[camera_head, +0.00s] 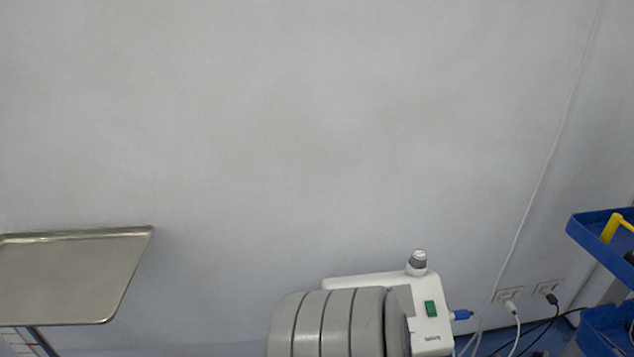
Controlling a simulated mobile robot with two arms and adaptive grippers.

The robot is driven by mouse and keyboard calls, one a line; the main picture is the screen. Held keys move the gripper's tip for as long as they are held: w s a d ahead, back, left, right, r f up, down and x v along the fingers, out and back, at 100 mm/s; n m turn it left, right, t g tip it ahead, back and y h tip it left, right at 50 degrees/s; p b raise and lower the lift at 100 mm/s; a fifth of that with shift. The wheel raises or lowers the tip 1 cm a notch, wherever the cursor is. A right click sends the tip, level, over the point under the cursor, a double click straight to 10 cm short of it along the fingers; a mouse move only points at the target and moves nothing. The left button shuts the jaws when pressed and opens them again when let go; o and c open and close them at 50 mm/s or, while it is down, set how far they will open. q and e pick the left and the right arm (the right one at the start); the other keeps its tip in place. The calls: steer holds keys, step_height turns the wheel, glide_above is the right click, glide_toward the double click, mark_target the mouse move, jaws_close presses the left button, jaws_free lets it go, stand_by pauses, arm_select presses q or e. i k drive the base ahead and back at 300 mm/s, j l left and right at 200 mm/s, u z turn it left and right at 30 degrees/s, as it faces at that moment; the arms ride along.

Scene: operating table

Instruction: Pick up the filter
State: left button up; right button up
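I cannot make out a filter for certain. A small white and grey round piece (418,262) stands upright on top of a white machine (432,325) at the bottom centre-right; I cannot tell whether it is the filter or a knob. The machine has a green switch on its side and a blue plug with a cable at its right. A grey ribbed body (338,325) sits in front of it and hides part of it. Neither of my grippers is in view.
An empty metal tray (75,275) on a stand is at the lower left. Blue bins (600,240), one with a yellow-handled thing, are at the right edge. Cables run from wall sockets (509,294) near the machine. A pale wall fills the background.

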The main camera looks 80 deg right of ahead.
mark_target(419, 258)
steer(key=z, duration=3.15)
steer(key=l+u, duration=0.6)
steer(key=u, duration=0.2)
